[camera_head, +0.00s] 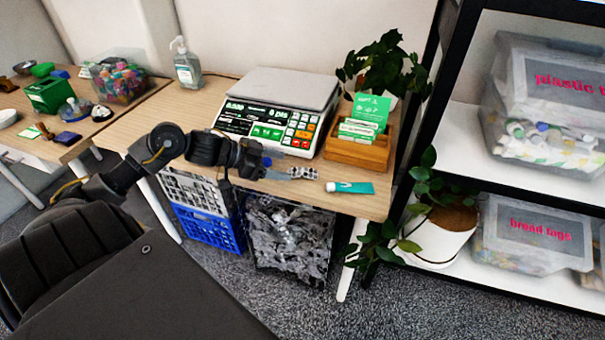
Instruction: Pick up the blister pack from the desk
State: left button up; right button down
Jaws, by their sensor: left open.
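A small silver-grey blister pack (303,173) lies on the wooden desk (225,170), near its front edge and in front of the scale. My left gripper (277,168) reaches in from the left, low over the desk, with its fingers pointing right toward the pack. The gripper is open, with its fingertips just left of the pack; I cannot tell whether they touch it. My right gripper is not in view.
A teal and white tube (350,187) lies right of the pack. The scale (275,110) stands behind, with a wooden card box (360,152) to its right. A sanitizer bottle (187,66) and potted plant (385,70) stand at the back. Crates sit below.

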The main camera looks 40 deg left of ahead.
aim_at(300, 171)
pick_arm(q)
jog(key=x, duration=0.4)
jog(key=shift+w+d+f+b, duration=0.1)
jog(key=shift+w+f+b, duration=0.1)
jog(key=shift+f+b, duration=0.2)
jog(key=shift+w+d+f, duration=0.1)
jog(key=shift+w+d, duration=0.05)
jog(key=shift+w, duration=0.05)
jog(key=shift+c, duration=0.3)
jog(key=c, duration=1.1)
jog(key=shift+c, duration=0.4)
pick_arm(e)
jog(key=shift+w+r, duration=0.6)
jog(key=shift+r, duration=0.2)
